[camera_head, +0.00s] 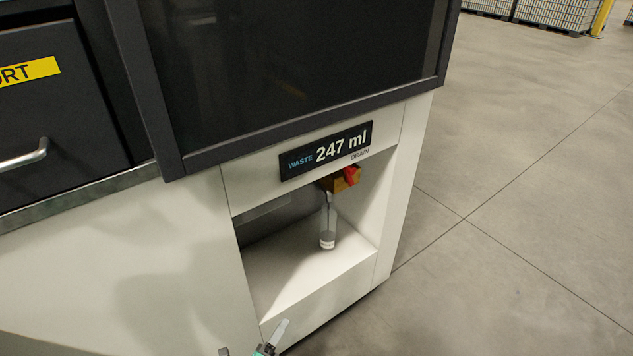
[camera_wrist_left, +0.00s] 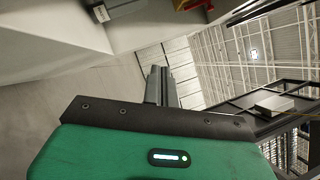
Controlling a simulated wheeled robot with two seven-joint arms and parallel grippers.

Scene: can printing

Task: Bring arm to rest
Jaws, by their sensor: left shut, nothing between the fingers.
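My left gripper (camera_head: 281,330) shows at the bottom edge of the head view, in front of the white cabinet and below its open niche. In the left wrist view its two grey fingers (camera_wrist_left: 161,82) are together with nothing between them. The fingers appear clear of the cabinet. Most of the left arm is out of the head view. My right gripper is in neither view.
A white cabinet (camera_head: 185,290) has a niche holding a clear bottle (camera_head: 328,228) under a red and yellow drain valve (camera_head: 343,179). A display (camera_head: 325,151) above reads 247 ml. A dark drawer (camera_head: 60,110) is at left. Open floor (camera_head: 520,180) lies right.

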